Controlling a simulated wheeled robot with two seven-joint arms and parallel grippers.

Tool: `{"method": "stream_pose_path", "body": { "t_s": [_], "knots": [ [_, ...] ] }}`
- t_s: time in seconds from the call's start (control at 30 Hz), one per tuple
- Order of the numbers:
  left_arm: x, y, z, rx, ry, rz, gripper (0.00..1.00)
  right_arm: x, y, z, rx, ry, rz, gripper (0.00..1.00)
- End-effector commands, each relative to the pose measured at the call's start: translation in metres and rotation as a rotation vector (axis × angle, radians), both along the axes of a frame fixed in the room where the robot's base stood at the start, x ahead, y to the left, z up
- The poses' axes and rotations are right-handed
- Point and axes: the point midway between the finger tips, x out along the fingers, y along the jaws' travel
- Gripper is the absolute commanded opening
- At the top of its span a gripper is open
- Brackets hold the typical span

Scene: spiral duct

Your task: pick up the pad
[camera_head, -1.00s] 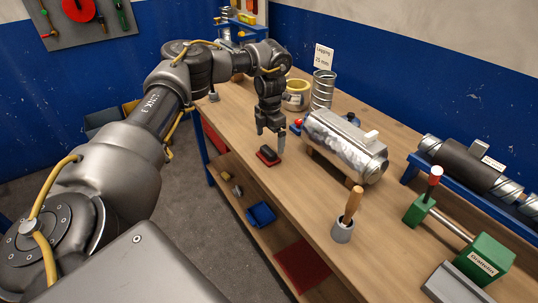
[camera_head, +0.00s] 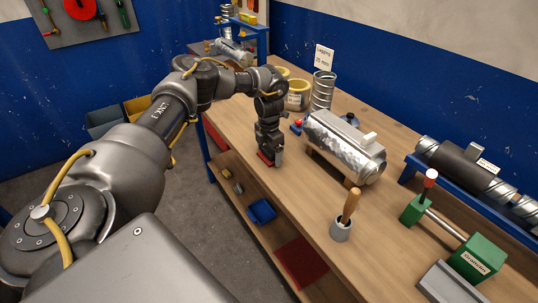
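The pad (camera_head: 265,159) is a small block with a red underside, on the wooden bench near its left edge. Only a strip of red shows, because my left gripper covers the rest. My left gripper (camera_head: 271,157) points straight down at the pad, with its fingers at bench height around or against it. I cannot tell whether the fingers are closed on it. My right gripper is not in view.
A shiny metal duct (camera_head: 345,147) rests on a cradle just right of my gripper.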

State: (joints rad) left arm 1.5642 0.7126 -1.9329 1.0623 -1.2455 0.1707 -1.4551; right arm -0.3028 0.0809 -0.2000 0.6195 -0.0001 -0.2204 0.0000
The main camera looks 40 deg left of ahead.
Motion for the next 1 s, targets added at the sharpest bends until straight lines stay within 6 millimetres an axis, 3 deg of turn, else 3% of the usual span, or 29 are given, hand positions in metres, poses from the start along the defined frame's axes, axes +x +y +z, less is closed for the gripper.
{"method": "stream_pose_path", "body": {
  "t_s": [0.03, 0.3, 0.57, 0.73, 0.83, 1.0],
  "knots": [
    [0.000, 0.000, 0.000, 0.000, 0.000, 0.000, 0.84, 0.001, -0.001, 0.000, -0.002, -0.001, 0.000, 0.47],
    [0.000, 0.000, 0.001, 0.000, -0.001, 0.001, 0.53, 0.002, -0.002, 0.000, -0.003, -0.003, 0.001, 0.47],
    [0.000, 0.000, 0.002, 0.000, -0.001, 0.001, 0.53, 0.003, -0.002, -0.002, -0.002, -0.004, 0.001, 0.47],
    [0.001, 0.000, 0.014, -0.001, -0.005, 0.001, 0.53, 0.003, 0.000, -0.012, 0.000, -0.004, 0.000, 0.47],
    [0.001, 0.000, 0.031, -0.002, -0.007, 0.000, 0.53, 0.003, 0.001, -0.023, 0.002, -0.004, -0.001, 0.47],
    [-0.025, -0.019, 0.069, -0.003, -0.006, -0.006, 0.53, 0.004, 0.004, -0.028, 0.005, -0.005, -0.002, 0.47]
  ]
}}
